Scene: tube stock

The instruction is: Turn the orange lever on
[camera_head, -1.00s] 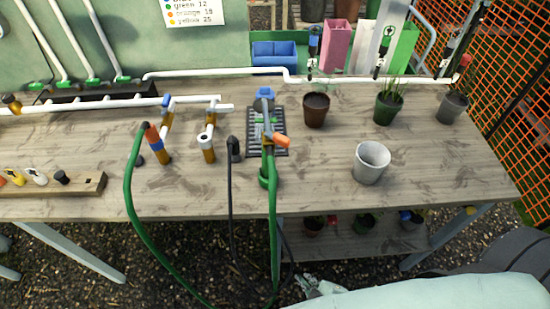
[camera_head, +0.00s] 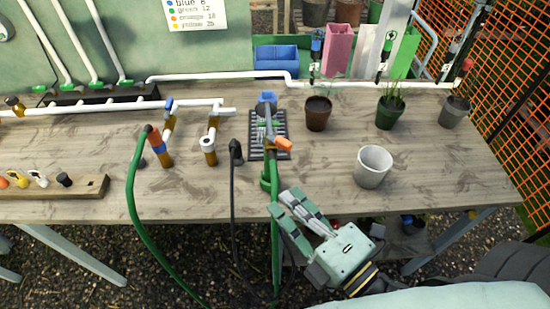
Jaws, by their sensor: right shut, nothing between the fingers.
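The orange lever (camera_head: 284,144) sticks out to the right from a grey and green valve fitting (camera_head: 266,125), which stands over a dark slatted grate on the wooden table. My right gripper (camera_head: 278,201) is at the table's front edge, below the lever in the picture and clearly apart from it. Its fingers point up and left, shut with nothing between them. The fingers overlap the view of the green hose (camera_head: 273,232) that hangs below the fitting; I cannot tell whether they touch it. My left gripper is not in view.
A grey-white pot (camera_head: 373,167) stands right of the lever. A black cable (camera_head: 233,190) and another green hose (camera_head: 131,190) hang over the front edge at left. White pipes (camera_head: 210,78) run along the back. Potted plants (camera_head: 389,112) stand at the back right.

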